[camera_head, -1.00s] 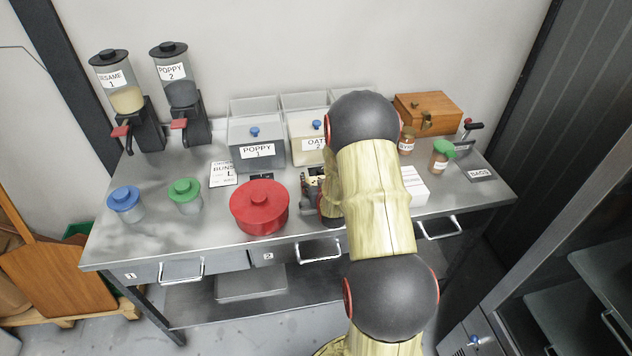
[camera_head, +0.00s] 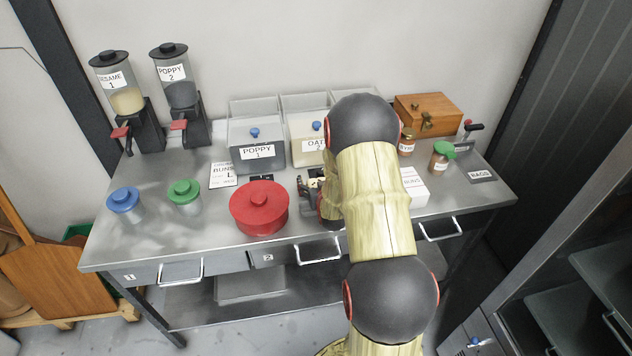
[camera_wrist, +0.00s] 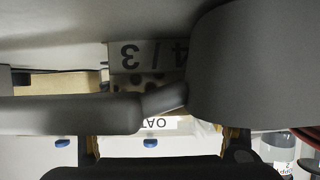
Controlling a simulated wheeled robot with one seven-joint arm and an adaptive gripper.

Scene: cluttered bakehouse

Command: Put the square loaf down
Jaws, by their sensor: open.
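My gripper (camera_head: 314,192) is low over the steel bench (camera_head: 160,232), just right of the red lidded pot (camera_head: 259,208). It is open, and my own arm hides much of it. I cannot clearly make out the square loaf in either view. In the upside-down wrist view, a tan piece with dark spots (camera_wrist: 145,85) shows beyond the dark gripper parts, beside a grey surface with large numerals (camera_wrist: 146,53). I cannot tell whether this piece is the loaf or whether it touches the gripper.
The poppy bin (camera_head: 257,150) and oat bin (camera_head: 306,150) stand behind the gripper. A white box (camera_head: 414,187) and a green-lidded jar (camera_head: 441,160) are to the right. The front left of the bench is clear.

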